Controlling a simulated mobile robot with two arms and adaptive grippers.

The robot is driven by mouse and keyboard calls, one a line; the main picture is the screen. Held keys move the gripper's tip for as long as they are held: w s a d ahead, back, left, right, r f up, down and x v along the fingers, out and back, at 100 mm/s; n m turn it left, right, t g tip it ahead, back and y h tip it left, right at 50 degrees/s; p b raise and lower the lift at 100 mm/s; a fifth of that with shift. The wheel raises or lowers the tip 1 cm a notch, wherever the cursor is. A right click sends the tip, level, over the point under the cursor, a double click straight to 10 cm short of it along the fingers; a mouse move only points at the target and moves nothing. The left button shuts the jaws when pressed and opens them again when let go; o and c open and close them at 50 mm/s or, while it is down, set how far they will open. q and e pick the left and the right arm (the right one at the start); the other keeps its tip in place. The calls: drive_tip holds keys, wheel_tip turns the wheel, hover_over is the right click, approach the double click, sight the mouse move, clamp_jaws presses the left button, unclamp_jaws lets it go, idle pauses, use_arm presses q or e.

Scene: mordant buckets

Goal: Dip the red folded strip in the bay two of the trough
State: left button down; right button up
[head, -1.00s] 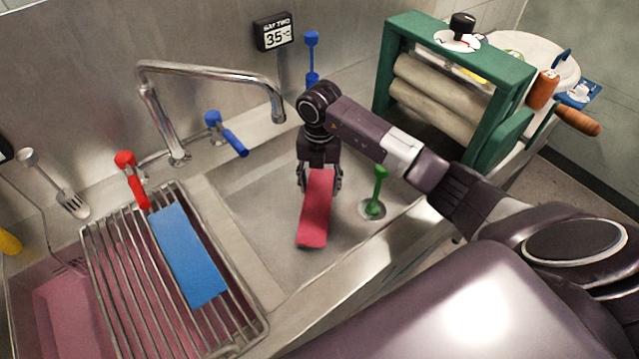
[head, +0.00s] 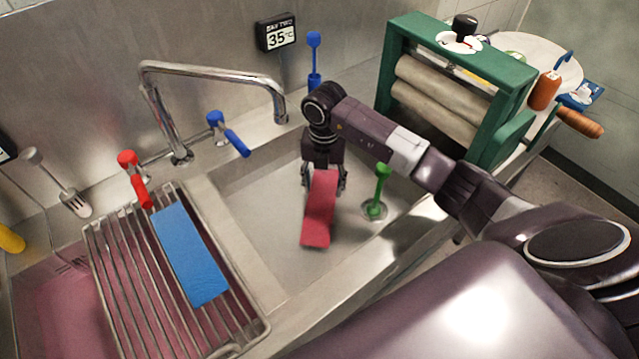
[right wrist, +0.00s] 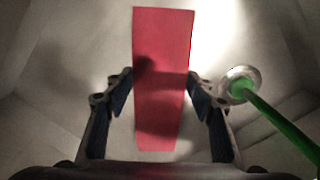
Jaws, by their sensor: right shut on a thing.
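The red folded strip (head: 319,212) hangs from my right gripper (head: 323,180) inside the steel basin (head: 255,210) at the middle of the head view. The wall display (head: 276,34) behind this basin reads bay two, 35°C. In the right wrist view the strip (right wrist: 163,70) runs lengthwise between the fingers of the right gripper (right wrist: 161,95), which is shut on it. I cannot tell whether the strip touches the basin floor or any liquid. My left gripper is not in view.
A green-handled plug (head: 379,190) stands in the basin, right of the strip. A wire rack (head: 130,285) with a blue strip (head: 188,254) lies over the pink-filled bay at left. A faucet (head: 215,74) arches over the back. A green-framed roller wringer (head: 460,85) stands at right.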

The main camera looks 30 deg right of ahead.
drive_tip(key=shift+w+a, duration=0.4)
drive_tip(key=shift+a, duration=0.2)
idle(1.1)
drive_tip(key=shift+s+d, duration=0.1)
drive_tip(key=shift+d, duration=0.05)
drive_tip(key=shift+s+d, duration=0.4)
drive_tip(key=shift+d, duration=0.15)
drive_tip(key=shift+a, duration=0.1)
drive_tip(key=shift+w+a, duration=0.5)
drive_tip(key=shift+a, duration=0.05)
wheel_tip(320, 180, up, 12)
drive_tip(key=p, duration=0.8)
drive_tip(key=shift+f, duration=0.25)
idle(0.4)
